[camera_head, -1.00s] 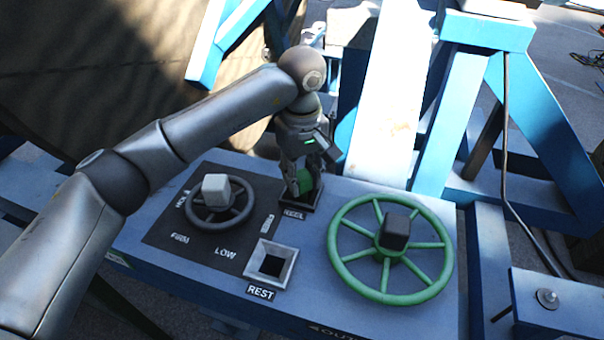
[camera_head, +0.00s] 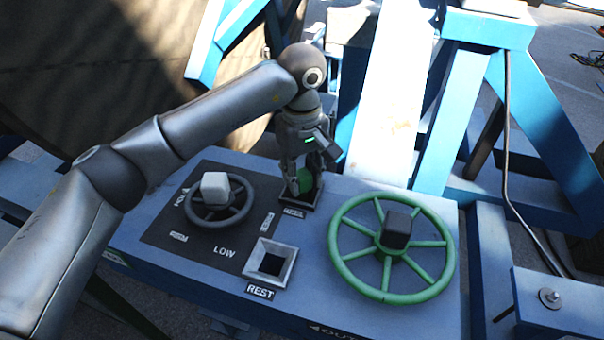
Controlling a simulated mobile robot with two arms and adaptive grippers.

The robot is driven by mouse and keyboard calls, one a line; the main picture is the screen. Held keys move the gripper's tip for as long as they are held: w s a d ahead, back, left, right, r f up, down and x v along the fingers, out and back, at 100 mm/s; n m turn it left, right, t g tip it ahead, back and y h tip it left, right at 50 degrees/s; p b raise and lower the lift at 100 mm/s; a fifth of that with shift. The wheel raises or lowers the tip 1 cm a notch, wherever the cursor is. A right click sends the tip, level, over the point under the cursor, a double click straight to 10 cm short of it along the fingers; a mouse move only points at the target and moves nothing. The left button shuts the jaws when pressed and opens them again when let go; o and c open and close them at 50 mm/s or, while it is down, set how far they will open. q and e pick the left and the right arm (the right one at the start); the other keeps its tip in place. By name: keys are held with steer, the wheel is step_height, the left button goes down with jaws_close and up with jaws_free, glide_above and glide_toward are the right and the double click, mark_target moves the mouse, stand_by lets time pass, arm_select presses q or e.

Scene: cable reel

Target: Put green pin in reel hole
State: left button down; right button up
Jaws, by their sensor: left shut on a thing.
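The green pin (camera_head: 304,181) shows between the fingers of my left gripper (camera_head: 303,178). The gripper points down and is shut on the pin. The pin is at the reel hole (camera_head: 300,202), a dark square socket with the label REEL at the back of the blue console. The pin's lower end is hidden by the fingers and the socket rim, so I cannot tell how deep it sits. My right gripper is not in view.
The empty REST socket (camera_head: 271,263) lies in front of the reel hole. A small dark handwheel (camera_head: 218,208) with a grey knob is to the left. A large green handwheel (camera_head: 391,249) is to the right. Blue frame beams (camera_head: 447,120) stand behind.

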arm_select(q)
steer(key=c, duration=1)
jaws_free()
steer(key=shift+o, duration=0.2)
step_height(320, 180, up, 12)
steer(key=shift+r, duration=0.1)
